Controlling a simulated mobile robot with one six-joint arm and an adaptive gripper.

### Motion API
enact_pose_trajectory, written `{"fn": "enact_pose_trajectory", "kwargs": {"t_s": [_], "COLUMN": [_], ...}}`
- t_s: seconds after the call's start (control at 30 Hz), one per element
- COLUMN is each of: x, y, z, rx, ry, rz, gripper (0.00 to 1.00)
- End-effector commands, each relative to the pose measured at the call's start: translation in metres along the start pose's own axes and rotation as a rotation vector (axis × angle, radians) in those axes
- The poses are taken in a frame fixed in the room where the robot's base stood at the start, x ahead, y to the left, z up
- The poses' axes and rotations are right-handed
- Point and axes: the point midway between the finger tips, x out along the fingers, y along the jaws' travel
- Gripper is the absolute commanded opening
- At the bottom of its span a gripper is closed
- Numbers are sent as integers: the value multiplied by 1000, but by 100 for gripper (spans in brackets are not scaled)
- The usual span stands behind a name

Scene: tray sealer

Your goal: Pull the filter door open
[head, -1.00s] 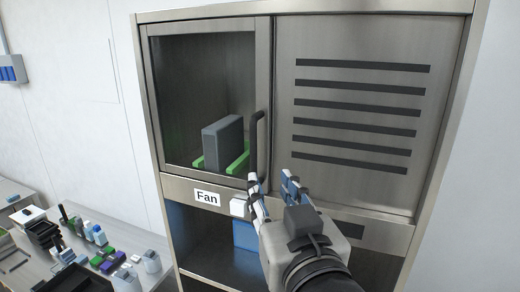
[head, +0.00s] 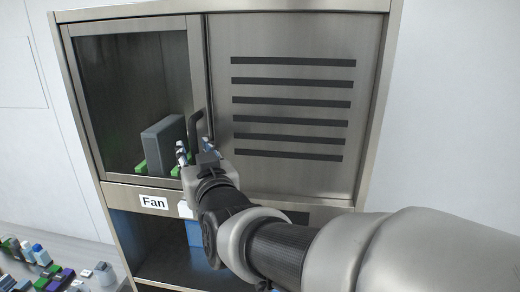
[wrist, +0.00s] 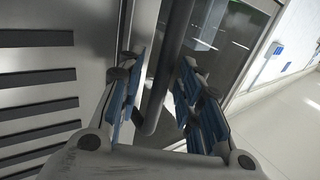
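The filter door (head: 83,105) is a glass pane in a steel frame at the upper left of the cabinet; it looks closed in the head view. Its dark bar handle (head: 195,125) stands upright at the door's right edge. My gripper (head: 197,150) is at the lower end of the handle. In the wrist view, the handle (wrist: 174,55) runs between the two blue-padded fingers of my gripper (wrist: 160,88). The fingers are apart, with gaps visible beside the bar. Behind the glass, a grey filter block (head: 163,145) stands between green rails (head: 141,166).
A slotted steel panel (head: 290,172) is right of the door, close beside my gripper. Below is an open shelf with a blue box (head: 193,232) and a "Fan" label (head: 153,202) above it. A table with small items (head: 60,275) stands lower left.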

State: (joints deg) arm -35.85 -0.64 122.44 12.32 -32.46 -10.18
Motion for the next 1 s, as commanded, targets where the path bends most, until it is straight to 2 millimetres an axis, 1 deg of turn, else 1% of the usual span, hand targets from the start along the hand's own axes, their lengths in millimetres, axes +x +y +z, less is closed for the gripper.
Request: {"fn": "enact_pose_trajectory", "kwargs": {"t_s": [0.2, 0.7, 1.0], "x": [0, 0, 0], "y": [0, 0, 0], "z": [0, 0, 0], "rx": [0, 0, 0], "ry": [-1, -1, -1], "rz": [0, 0, 0], "gripper": [32, 0, 0]}}
